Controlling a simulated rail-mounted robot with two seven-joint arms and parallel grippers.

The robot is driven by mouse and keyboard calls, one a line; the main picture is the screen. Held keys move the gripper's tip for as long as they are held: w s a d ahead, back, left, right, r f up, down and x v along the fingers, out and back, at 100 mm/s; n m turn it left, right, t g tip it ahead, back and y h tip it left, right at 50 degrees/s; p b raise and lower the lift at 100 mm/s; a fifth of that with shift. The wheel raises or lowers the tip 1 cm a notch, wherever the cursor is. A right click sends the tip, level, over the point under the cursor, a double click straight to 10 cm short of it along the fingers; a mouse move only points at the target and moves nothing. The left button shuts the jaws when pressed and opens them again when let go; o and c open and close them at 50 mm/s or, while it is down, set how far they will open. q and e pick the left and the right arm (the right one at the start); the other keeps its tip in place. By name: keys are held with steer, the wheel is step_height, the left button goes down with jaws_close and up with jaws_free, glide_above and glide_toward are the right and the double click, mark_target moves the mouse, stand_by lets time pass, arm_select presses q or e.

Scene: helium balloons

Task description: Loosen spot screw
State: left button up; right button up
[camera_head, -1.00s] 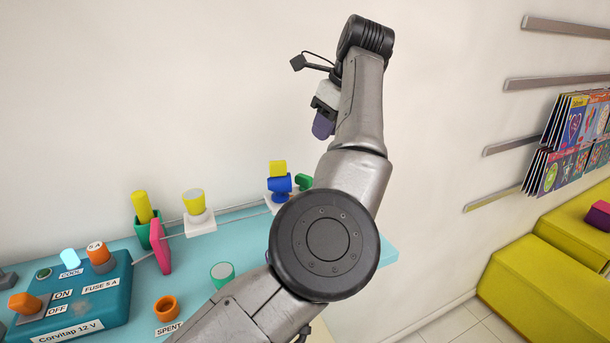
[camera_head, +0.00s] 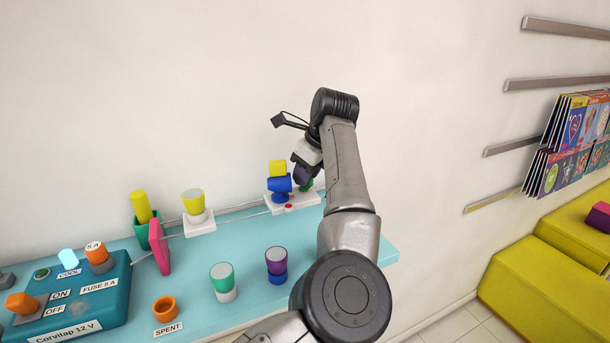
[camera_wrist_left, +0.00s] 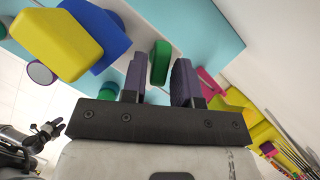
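A green screw knob (camera_head: 306,186) sits at the right side of a blue clamp (camera_head: 279,186) with a yellow block (camera_head: 278,168) on top. My left gripper (camera_head: 303,174) is at the knob's upper side, partly hiding it. In the left wrist view the green knob (camera_wrist_left: 160,64) shows between the two purple fingers of my left gripper (camera_wrist_left: 159,80). The fingers are open, with a visible gap on the knob's left; contact on its right is unclear. The blue clamp (camera_wrist_left: 104,62) and yellow block (camera_wrist_left: 58,43) are left of the fingers.
The clamp's white base (camera_head: 298,205) stands at the back of the teal counter (camera_head: 205,255). A yellow-topped lamp (camera_head: 194,205), pink panel (camera_head: 160,248), green-topped cup (camera_head: 222,281) and purple-topped cup (camera_head: 277,265) stand nearby. A dark robot part (camera_wrist_left: 45,135) shows low in the wrist view.

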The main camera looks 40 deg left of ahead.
arm_select(q)
steer(key=shift+a+f, duration=0.15)
steer(key=shift+f, duration=0.3)
jaws_close()
